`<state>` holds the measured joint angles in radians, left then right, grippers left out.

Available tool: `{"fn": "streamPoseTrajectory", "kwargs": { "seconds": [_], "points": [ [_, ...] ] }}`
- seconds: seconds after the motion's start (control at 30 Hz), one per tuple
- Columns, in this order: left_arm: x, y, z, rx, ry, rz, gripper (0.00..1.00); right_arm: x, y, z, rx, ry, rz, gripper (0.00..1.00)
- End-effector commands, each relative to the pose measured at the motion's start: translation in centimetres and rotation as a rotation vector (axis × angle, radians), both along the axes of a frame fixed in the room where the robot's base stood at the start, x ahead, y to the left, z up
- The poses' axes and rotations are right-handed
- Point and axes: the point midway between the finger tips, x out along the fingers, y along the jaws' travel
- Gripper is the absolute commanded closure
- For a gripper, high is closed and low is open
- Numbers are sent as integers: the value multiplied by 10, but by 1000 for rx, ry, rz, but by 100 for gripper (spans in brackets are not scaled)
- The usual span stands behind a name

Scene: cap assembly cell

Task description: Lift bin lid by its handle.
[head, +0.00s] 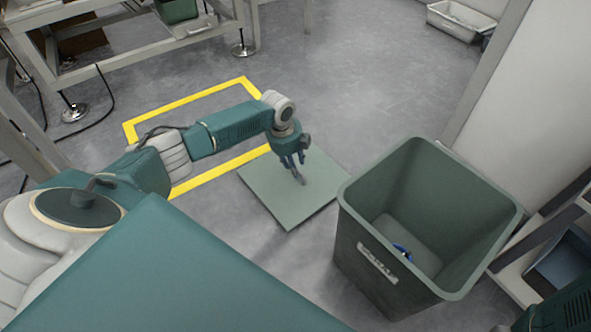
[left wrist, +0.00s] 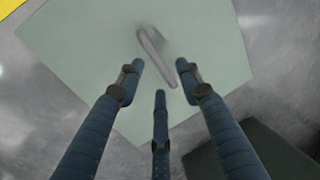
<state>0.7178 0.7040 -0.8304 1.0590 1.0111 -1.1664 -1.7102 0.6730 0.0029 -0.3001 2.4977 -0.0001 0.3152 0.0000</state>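The bin lid (head: 318,192) is a flat square grey-green plate that appears to lie on the floor beside the bin. It also shows in the left wrist view (left wrist: 70,45), with its slim grey handle (left wrist: 154,55) standing out near the middle. My left gripper (head: 297,172) is above the lid, pointing down. In the left wrist view the three blue fingers (left wrist: 160,85) are spread apart with nothing between them. The handle lies just beyond the fingertips. The open green bin (head: 362,225) stands to the right of the lid. My right gripper is not in view.
A small blue object (head: 402,250) lies inside the bin. Yellow floor tape (head: 185,101) marks a rectangle left of the lid. A workbench (head: 140,45) stands at upper left and a white tray (head: 455,22) at upper right. The floor behind the lid is clear.

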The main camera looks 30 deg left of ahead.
Motion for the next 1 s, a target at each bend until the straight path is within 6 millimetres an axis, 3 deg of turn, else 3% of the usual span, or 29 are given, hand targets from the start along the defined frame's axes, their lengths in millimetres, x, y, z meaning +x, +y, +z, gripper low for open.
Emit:
{"fn": "streamPoseTrajectory", "kwargs": {
  "seconds": [0.07,0.27,0.57,0.73,1.0],
  "points": [
    [1,-2,-16,0,0,-1,64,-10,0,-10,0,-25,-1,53],
    [6,-5,-43,-1,1,2,64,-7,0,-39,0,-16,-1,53],
    [7,-5,-44,-1,1,1,64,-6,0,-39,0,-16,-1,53],
    [7,-5,-44,-1,1,1,98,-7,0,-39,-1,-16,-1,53],
    [8,-5,-43,-1,-1,2,100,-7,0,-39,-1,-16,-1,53]
  ]
}}
